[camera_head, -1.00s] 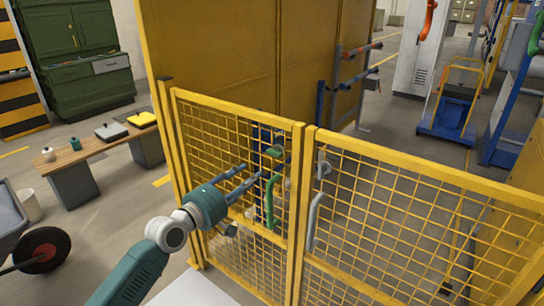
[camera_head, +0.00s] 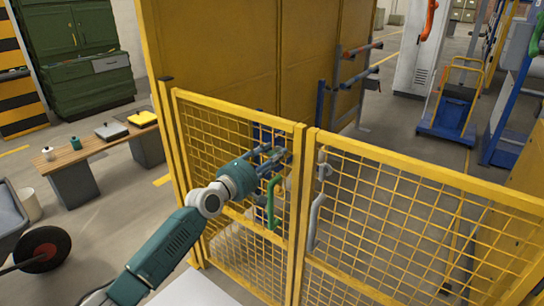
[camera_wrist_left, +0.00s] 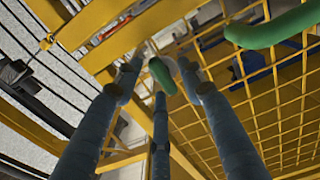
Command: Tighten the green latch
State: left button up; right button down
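The green latch (camera_wrist_left: 162,76) shows in the left wrist view as a small green lever between my left gripper's fingertips (camera_wrist_left: 160,82). Gaps show between the fingers and the latch, and I cannot tell whether any finger touches it. In the head view my left gripper (camera_head: 272,156) is at the upper right of the left yellow mesh door, by the post, and largely covers the latch. The green handle (camera_head: 270,203) is on the door just below the gripper; it also shows in the wrist view (camera_wrist_left: 275,26). My right gripper is not in view.
The yellow mesh doors (camera_head: 425,190) stand close in front. A grey handle (camera_head: 314,220) and a small grey latch (camera_head: 323,168) are on the right door.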

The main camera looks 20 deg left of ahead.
pick_arm(q)
grip_shut()
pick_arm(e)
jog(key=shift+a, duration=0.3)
